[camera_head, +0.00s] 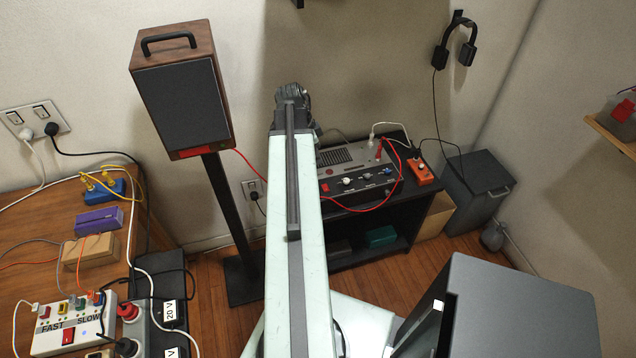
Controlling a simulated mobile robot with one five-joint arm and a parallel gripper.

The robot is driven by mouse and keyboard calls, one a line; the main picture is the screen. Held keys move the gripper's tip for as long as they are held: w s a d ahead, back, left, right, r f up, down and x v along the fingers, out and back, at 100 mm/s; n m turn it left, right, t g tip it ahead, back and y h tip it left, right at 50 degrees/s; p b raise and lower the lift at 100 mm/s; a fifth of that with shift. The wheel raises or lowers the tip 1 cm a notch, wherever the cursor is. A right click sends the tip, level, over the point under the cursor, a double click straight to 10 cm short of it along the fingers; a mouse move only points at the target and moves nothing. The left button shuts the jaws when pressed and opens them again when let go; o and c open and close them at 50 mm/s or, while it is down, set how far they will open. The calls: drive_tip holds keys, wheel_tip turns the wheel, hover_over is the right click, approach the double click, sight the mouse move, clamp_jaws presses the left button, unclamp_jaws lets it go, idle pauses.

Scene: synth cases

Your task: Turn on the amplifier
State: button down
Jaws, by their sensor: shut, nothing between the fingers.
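The amplifier (362,172) is the grey box with a dark front panel on a low black shelf unit behind my arm. It has a vent grille on top, several knobs and a small red part (325,187) at the front's left end. Red and white leads run to it. My arm rises through the middle of the view and hides the amplifier's left side. The arm's far end is a dark joint; no gripper fingers show. Whether the amplifier is on cannot be told.
A wooden speaker (185,105) stands on a black post left of my arm. An orange box (421,171) sits right of the amplifier. A wooden table (30,265) with boxes and cables is at left. A dark cabinet (525,300) stands front right. Headphones (455,45) hang on the wall.

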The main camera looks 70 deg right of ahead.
drive_tip(key=shift+w, duration=0.15)
drive_tip(key=b, duration=1.3)
approach(327, 190)
drive_tip(key=x, duration=0.6)
drive_tip(key=shift+d+f, duration=0.15)
drive_tip(key=shift+d, duration=0.05)
drive_tip(key=shift+f+b, duration=0.1)
drive_tip(key=shift+b, duration=0.2)
drive_tip(key=shift+a+f+b, duration=0.15)
drive_tip(key=shift+f+b, duration=0.2)
drive_tip(key=shift+r, duration=0.15)
